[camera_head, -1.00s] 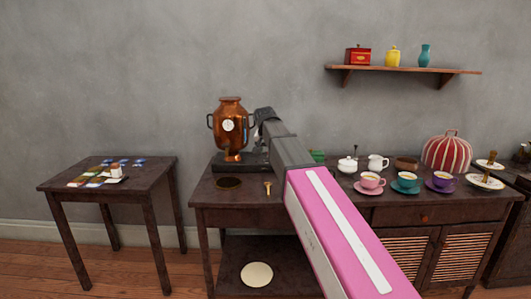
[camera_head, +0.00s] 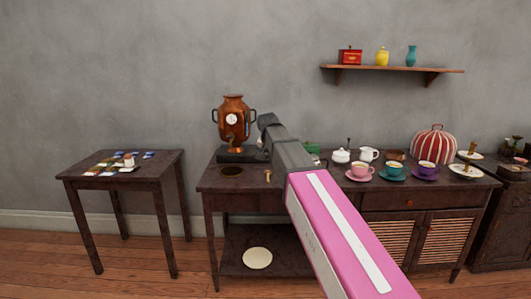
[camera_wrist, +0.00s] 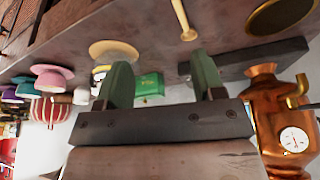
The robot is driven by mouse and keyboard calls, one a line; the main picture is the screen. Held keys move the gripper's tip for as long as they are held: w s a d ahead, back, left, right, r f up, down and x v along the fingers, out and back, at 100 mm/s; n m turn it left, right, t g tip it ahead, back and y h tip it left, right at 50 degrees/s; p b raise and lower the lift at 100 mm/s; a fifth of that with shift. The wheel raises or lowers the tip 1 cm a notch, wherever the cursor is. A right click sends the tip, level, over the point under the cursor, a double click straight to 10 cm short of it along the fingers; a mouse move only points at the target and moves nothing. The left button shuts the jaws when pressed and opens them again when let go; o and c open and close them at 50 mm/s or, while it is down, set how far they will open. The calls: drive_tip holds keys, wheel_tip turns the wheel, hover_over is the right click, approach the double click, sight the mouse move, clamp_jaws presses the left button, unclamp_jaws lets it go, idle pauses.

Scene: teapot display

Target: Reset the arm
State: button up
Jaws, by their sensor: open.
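My arm, with its pink link, reaches over the dark sideboard (camera_head: 235,184) in the head view, and its end is near the copper urn (camera_head: 233,114). My gripper (camera_wrist: 162,75) shows in the wrist view with its two green fingers apart and nothing between them. The view is upside down there. The copper urn (camera_wrist: 268,105) with its round dial stands to the right of the fingers. A green box (camera_wrist: 150,84) shows behind the gap between them. In the head view my fingers are hidden by the arm.
A pink cup (camera_head: 360,169), a teal cup (camera_head: 392,168) and a purple cup (camera_head: 427,168) stand on the sideboard's right half with a striped cosy (camera_head: 433,141). A wall shelf (camera_head: 395,69) hangs above. A small table (camera_head: 85,172) with cards stands left; floor lies between.

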drive_tip(key=s+d+f+n+g, duration=0.1)
drive_tip(key=s+d+f, duration=0.4)
drive_tip(key=s+f, duration=0.4)
drive_tip(key=s+d+f+n+g, duration=0.1)
drive_tip(key=s+d+f, duration=0.5)
drive_tip(key=f, duration=0.7)
drive_tip(key=s+d+f+g+y, duration=0.1)
drive_tip(key=s+d+f, duration=0.4)
drive_tip(key=s+f, duration=0.6)
drive_tip(key=shift+s+d+f+n+g, duration=0.2)
drive_tip(key=shift+s+d+n+g, duration=0.1)
drive_tip(key=shift+n+g, duration=0.15)
